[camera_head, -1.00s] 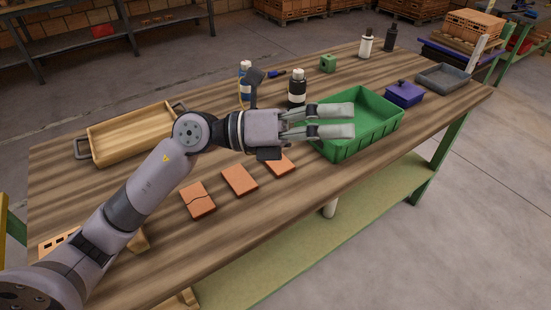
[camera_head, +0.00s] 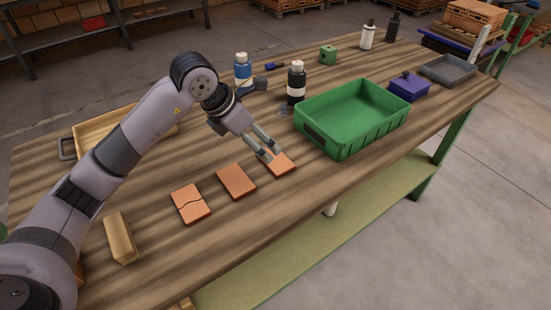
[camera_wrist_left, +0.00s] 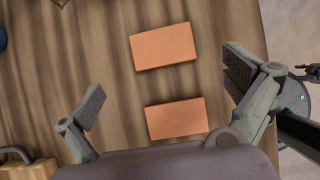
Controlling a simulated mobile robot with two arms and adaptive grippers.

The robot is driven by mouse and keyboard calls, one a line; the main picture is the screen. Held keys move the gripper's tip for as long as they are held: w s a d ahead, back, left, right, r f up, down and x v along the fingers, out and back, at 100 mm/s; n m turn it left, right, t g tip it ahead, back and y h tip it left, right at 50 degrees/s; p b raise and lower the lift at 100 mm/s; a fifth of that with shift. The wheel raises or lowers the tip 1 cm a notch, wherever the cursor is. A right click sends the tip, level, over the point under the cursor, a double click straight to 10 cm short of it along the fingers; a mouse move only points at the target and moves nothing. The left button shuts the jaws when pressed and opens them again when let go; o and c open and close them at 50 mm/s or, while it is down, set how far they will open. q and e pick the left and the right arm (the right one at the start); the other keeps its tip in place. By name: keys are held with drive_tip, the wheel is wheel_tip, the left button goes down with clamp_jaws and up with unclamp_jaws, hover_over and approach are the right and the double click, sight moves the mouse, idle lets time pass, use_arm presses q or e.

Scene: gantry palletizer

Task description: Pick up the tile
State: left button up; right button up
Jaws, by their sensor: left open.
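Three flat orange tiles lie in a row on the wooden table: a right tile (camera_head: 280,166), a middle tile (camera_head: 236,181) and a left tile (camera_head: 190,204) with a dark crack across it. My left gripper (camera_head: 266,154) is open and empty, its fingers pointing down over the right tile and partly covering it. In the left wrist view the open fingers (camera_wrist_left: 165,75) stand wide apart, with one tile (camera_wrist_left: 176,118) lower between them and another tile (camera_wrist_left: 163,46) farther up. Whether a finger touches a tile is not clear.
A green crate (camera_head: 352,118) stands just right of the right tile. A black-and-white bottle (camera_head: 296,83) and a blue bottle (camera_head: 243,73) stand behind. A wooden tray (camera_head: 95,130) is partly hidden by my arm; a tan block (camera_head: 120,238) lies at the left front.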

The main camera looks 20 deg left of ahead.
sight(275, 159)
use_arm(q)
drive_tip(key=x, duration=0.5)
drive_tip(key=p+x, duration=0.1)
drive_tip(key=x, duration=0.2)
drive_tip(key=shift+s+f, duration=0.3)
drive_tip(key=shift+w+d+f, duration=0.1)
drive_tip(key=shift+w+f, duration=0.15)
drive_tip(key=shift+f, duration=0.2)
drive_tip(key=c, duration=0.4)
drive_tip(key=shift+r, duration=0.1)
drive_tip(key=c, duration=0.8)
